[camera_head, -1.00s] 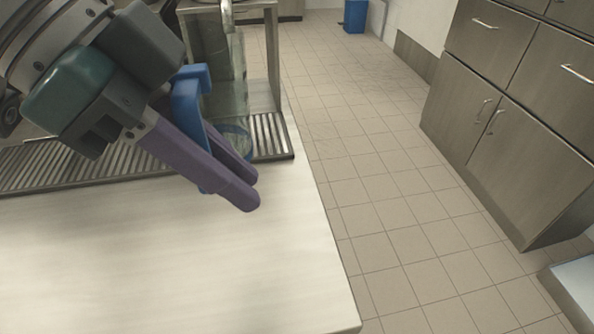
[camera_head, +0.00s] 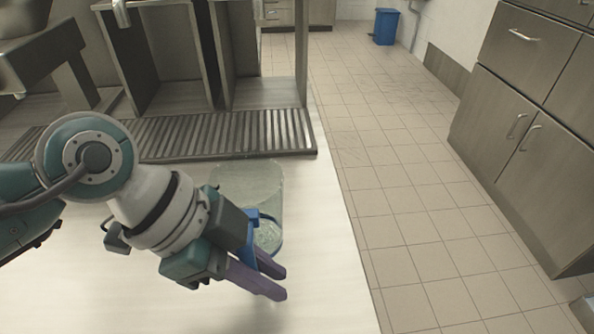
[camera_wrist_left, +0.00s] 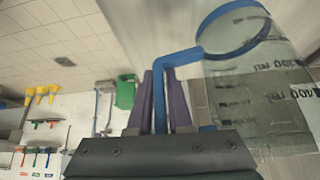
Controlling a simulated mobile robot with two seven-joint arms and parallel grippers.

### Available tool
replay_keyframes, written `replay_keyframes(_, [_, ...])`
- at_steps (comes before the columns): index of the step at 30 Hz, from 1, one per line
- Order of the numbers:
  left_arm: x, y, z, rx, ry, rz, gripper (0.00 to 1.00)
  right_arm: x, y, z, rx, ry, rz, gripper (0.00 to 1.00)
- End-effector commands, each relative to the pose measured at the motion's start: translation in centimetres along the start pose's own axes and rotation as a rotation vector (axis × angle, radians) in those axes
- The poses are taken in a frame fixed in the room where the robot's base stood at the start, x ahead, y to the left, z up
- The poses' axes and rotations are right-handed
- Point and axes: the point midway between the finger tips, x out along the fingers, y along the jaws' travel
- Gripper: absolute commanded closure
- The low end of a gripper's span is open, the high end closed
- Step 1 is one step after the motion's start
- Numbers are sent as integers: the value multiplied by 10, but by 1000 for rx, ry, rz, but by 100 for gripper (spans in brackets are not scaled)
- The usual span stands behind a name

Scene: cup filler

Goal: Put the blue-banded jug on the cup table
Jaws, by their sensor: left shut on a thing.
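The clear jug (camera_head: 247,182) with blue parts is held over the pale counter, in front of the slatted drip grate. Its blue handle (camera_head: 250,228) is between the purple fingers of my left gripper (camera_head: 273,283), which is shut on it. In the left wrist view the jug (camera_wrist_left: 255,90) shows at the right, with a blue ring, dark volume marks and the handle reaching to my left gripper (camera_wrist_left: 160,88). I cannot tell whether the jug touches the counter. My right gripper is out of view. No surface is clearly marked as the cup table.
The slatted grate (camera_head: 215,137) and the open-fronted station (camera_head: 180,60) stand behind the jug. The pale counter (camera_head: 330,260) is bare in front and ends at the right. Beyond it are clear floor, cabinets (camera_head: 530,130) and a blue bin (camera_head: 385,26).

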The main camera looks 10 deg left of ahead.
Motion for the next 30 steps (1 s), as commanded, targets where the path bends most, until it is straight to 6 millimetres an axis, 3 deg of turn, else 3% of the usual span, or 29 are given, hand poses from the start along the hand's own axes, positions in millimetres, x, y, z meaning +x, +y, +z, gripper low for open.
replay_keyframes(3, [15,0,9,-1,1,1,100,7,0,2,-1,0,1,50])
replay_keyframes(15, [18,0,12,1,0,1,100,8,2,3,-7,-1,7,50])
replay_keyframes(16, [18,0,12,1,0,1,80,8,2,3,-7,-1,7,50])
replay_keyframes(23, [18,0,11,1,0,1,54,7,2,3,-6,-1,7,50])
replay_keyframes(30, [18,0,11,1,0,0,52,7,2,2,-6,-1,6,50])
